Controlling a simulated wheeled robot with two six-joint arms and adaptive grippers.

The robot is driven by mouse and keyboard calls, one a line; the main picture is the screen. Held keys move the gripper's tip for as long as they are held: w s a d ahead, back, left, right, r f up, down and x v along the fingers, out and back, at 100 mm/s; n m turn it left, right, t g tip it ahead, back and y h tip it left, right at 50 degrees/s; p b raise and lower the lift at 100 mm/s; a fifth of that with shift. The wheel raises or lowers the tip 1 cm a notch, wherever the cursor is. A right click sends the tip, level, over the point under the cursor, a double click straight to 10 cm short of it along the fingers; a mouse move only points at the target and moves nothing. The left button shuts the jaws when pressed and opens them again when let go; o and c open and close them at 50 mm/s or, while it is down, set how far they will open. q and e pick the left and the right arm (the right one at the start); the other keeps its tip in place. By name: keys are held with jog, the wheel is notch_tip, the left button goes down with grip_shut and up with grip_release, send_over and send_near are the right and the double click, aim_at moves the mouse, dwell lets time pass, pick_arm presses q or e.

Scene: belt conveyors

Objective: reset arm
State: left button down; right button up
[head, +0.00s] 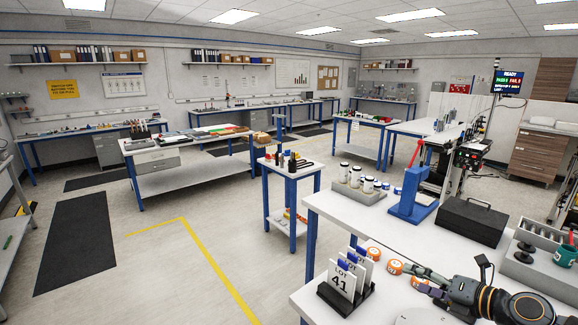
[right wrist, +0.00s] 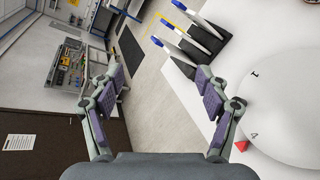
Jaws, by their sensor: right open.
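My right gripper (head: 420,276) is above the white table (head: 325,208) at the lower right of the head view, its fingers pointing left. In the right wrist view its two fingers (right wrist: 160,88) stand wide apart with nothing between them, so it is open and empty. Small orange-and-white round pieces (head: 395,267) lie on the table near the fingertips. My left gripper is in neither view.
A black rack with LOT 41 cards (head: 342,281) stands left of my right gripper. A black case (head: 472,221), a blue press (head: 411,198) and a grey tray of white bottles (head: 358,190) stand behind. A grey parts tray (head: 545,270) is at right. Open floor lies left.

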jog(key=s+f+m+g+h, duration=0.2)
jog(key=s+f+m+h, duration=1.1)
jog(key=m, duration=1.4)
jog(key=s+a+f+m+g+y, duration=0.3)
jog(key=s+a+f+g+y, duration=0.25)
jog(key=s+a, duration=0.4)
jog(key=s+d+f+g+b, duration=0.1)
jog(key=s+d+f+b, duration=0.15)
jog(key=f, duration=1.25)
jog(key=s+d+f+g+b, duration=0.1)
jog(key=f+b, duration=0.2)
jog(key=f, duration=1.1)
pick_arm(q)
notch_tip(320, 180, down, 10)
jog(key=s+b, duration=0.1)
jog(key=b, duration=0.3)
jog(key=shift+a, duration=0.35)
pick_arm(e)
jog(key=s+d+f, duration=0.1)
jog(key=s+f, duration=1.8)
jog(key=f, duration=0.5)
jog(key=shift+s+d+m+g, duration=0.2)
jog(key=shift+m+g, duration=0.1)
jog(key=shift+g, duration=0.15)
